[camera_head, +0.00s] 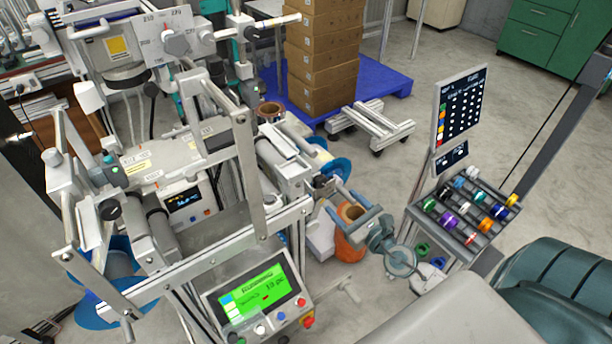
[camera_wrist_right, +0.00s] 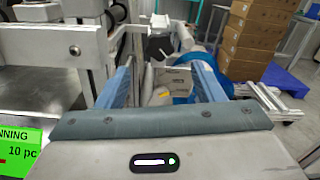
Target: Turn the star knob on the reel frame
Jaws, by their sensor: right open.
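The reel frame (camera_head: 262,222) is a large grey metal machine on the left of the head view. A dark knob-like part (camera_head: 325,186) sits on its right side near a blue reel disc (camera_head: 336,168); I cannot make out a star shape. In the right wrist view a dark part (camera_wrist_right: 160,45) stands ahead, beyond the fingertips. My right gripper (camera_head: 342,196) is open and empty beside the frame's right side, its two blue fingers pointing at the frame and apart from the dark part. My left gripper is not in view.
A green display panel (camera_head: 256,296) stands at the frame's front. A rack of coloured spools (camera_head: 466,217) and an orange roll (camera_head: 350,246) are to the right. Cardboard boxes (camera_head: 322,50) on a blue pallet (camera_head: 384,78) stand behind. Open floor lies between pallet and rack.

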